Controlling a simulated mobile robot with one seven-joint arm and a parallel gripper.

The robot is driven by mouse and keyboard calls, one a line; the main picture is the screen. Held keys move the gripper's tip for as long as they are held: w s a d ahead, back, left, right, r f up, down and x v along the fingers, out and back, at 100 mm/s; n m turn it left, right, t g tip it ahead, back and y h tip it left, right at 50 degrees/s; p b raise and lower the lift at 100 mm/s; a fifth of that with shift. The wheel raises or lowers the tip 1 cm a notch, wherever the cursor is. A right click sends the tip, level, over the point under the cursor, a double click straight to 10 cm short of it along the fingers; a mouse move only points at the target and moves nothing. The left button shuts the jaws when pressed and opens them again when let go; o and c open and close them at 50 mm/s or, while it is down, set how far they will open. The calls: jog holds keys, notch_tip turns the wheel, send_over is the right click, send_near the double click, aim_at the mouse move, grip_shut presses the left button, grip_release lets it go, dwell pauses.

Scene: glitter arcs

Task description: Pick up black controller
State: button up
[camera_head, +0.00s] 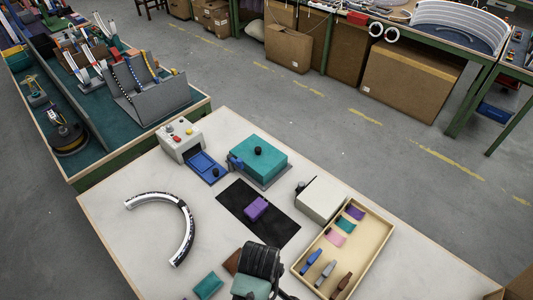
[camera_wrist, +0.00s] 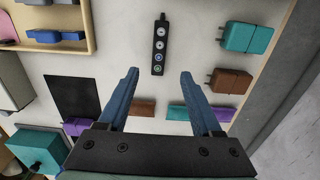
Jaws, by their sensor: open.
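The black controller (camera_wrist: 159,45), a slim dark bar with a column of round buttons and a small knob at one end, lies on the pale table in the wrist view. My gripper (camera_wrist: 158,75) is open, with its two blue fingers apart and nothing held between them. The controller appears just beyond the fingertips, roughly centred between them. I cannot make out the controller in the head view, where a dark part (camera_head: 262,262), apparently of my arm, covers the lower middle of the table.
In the wrist view, a teal plug-like block (camera_wrist: 246,37) and a brown one (camera_wrist: 228,81) lie right of the controller. A wooden tray (camera_head: 382,228) holds several small pieces. A black mat (camera_head: 233,205) bears a purple block (camera_head: 256,208). A white arc (camera_head: 187,235) lies left.

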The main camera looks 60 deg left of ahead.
notch_tip(320, 180, down, 9)
jog(key=shift+w+d+r, duration=0.1)
jog(key=shift+d, duration=0.05)
dwell(0.4)
grip_shut()
dwell(0.3)
